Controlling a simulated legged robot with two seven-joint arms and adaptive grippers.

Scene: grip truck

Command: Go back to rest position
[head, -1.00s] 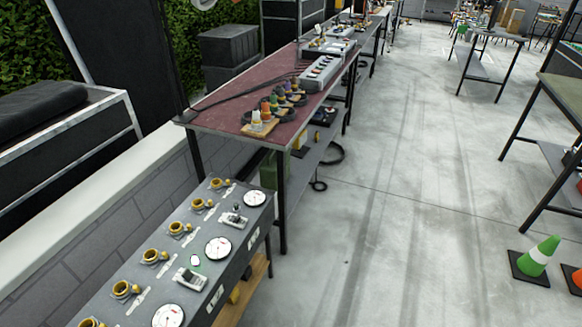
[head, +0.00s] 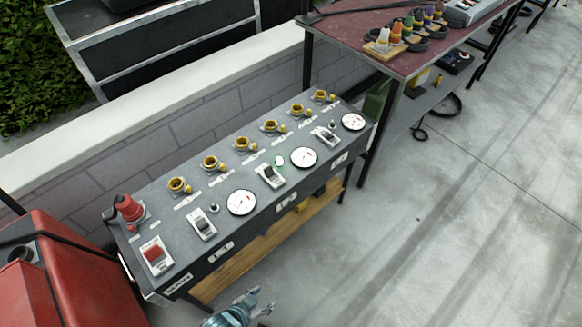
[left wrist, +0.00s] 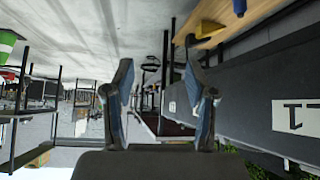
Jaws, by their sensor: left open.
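My left gripper (head: 260,301) shows at the bottom edge of the head view, in front of the grey control panel and above the floor. It is open, with nothing between its fingers. In the left wrist view its two fingers (left wrist: 158,82) stand apart, and the panel's dark side with a white label (left wrist: 300,116) is to the right. The grey control panel (head: 225,190) carries yellow sockets, white dials, switches and a red plug. My right gripper is in neither view.
A red machine (head: 60,275) stands at the lower left, close to the panel. A wooden shelf (head: 262,245) lies under the panel. The grey floor (head: 440,240) at right is clear.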

